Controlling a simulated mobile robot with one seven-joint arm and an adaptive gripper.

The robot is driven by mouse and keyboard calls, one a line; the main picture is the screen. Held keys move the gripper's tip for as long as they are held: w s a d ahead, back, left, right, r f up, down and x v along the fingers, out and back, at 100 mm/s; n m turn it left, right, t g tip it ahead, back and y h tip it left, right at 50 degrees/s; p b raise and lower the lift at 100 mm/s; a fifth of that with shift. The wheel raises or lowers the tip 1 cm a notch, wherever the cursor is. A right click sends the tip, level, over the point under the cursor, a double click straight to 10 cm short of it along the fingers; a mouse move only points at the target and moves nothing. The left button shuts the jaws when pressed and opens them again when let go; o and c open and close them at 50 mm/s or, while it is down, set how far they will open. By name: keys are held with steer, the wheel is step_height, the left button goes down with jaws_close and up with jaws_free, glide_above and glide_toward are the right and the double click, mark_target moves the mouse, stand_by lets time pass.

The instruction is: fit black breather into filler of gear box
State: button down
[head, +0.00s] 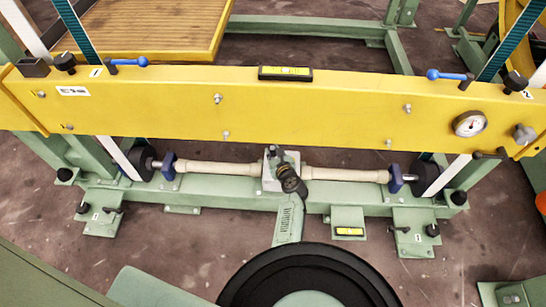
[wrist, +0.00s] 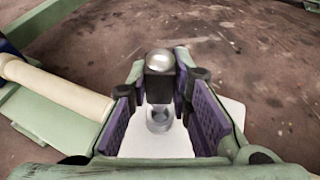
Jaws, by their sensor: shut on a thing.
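The black breather (wrist: 159,82) is between the purple pads of my gripper (wrist: 158,100) in the wrist view. It is a dark body with a shiny rounded silver end. My gripper is shut on it. A round grey filler (wrist: 158,122) shows just below the breather on the pale gear box (wrist: 200,141). I cannot tell whether the breather touches the filler. In the head view my gripper (head: 276,158) is over the gear box (head: 269,183), which sits between two cream shaft covers. My gripper and wrist partly hide the box there, and the filler is not clear.
The cream shaft covers (head: 220,168) run left and right from the box to blue collars. A long yellow beam (head: 320,105) crosses behind and above. A green base rail (head: 220,193) lies beneath, with a yellow level (head: 349,231) in front.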

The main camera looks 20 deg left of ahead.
steer(key=shift+f, duration=0.15)
steer(key=shift+f, duration=0.15)
steer(key=c, duration=1.5)
jaws_free()
steer(key=shift+o, duration=0.2)
steer(key=shift+r, duration=0.3)
steer(key=p+v, duration=0.3)
steer(key=v, duration=0.9)
steer(key=shift+f, duration=0.15)
